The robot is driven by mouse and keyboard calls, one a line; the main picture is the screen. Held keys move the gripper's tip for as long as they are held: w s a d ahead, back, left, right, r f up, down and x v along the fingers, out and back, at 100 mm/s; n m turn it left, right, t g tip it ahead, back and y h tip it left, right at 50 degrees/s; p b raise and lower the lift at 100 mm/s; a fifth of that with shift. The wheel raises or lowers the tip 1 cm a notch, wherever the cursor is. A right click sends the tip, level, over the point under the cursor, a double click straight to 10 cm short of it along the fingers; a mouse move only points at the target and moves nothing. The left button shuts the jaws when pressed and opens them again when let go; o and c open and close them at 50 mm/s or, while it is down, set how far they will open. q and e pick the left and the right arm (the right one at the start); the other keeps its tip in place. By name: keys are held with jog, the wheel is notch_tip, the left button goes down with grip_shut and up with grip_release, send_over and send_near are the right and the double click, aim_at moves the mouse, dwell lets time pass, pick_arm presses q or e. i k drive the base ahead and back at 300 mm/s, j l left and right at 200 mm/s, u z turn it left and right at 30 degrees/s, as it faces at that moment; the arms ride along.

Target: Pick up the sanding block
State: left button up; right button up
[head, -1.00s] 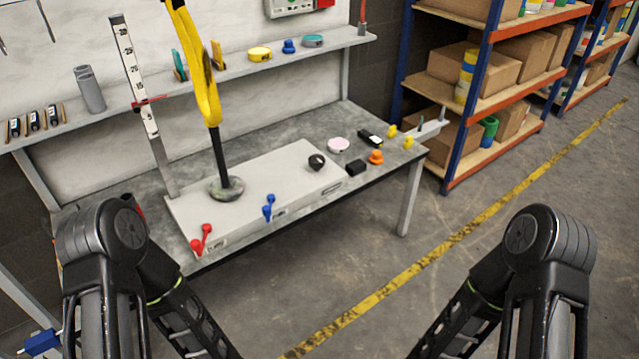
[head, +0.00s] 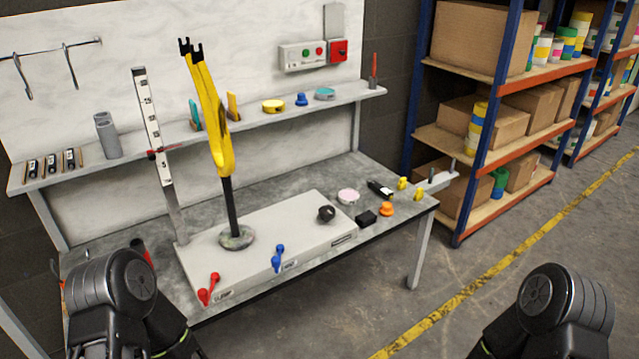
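A small black block (head: 367,218) lies on the grey workbench (head: 378,167), right of the pale raised platform (head: 300,215). It may be the sanding block, but its surface is too small to tell. A black item with a white part (head: 380,188) lies just behind it. An orange knob-like item (head: 387,209) sits at its right. Only upper parts of my two arms show at the lower left and lower right. Both grippers are out of the picture.
A yellow frame (head: 220,150) stands on a post on the platform, left of the block. Red (head: 209,289) and blue (head: 278,258) levers sit at its front. A pink-topped round item (head: 348,197) and yellow pieces (head: 403,184) are nearby. Open floor lies right of the bench.

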aim_at(365, 221)
jog(key=i+l+u, duration=0.15)
jog(key=u, duration=0.2)
jog(key=i+l+u, duration=0.2)
jog(key=u, duration=0.15)
jog(key=i+l+u, duration=0.15)
jog(key=u, duration=0.2)
jog(key=i+l, duration=0.15)
jog(key=l, duration=0.25)
jog(key=i+l+u, duration=0.1)
jog(key=l, duration=0.3)
jog(key=i+l, duration=0.2)
jog(key=l, duration=0.2)
jog(key=i+l+u, duration=0.15)
jog(key=l, duration=0.25)
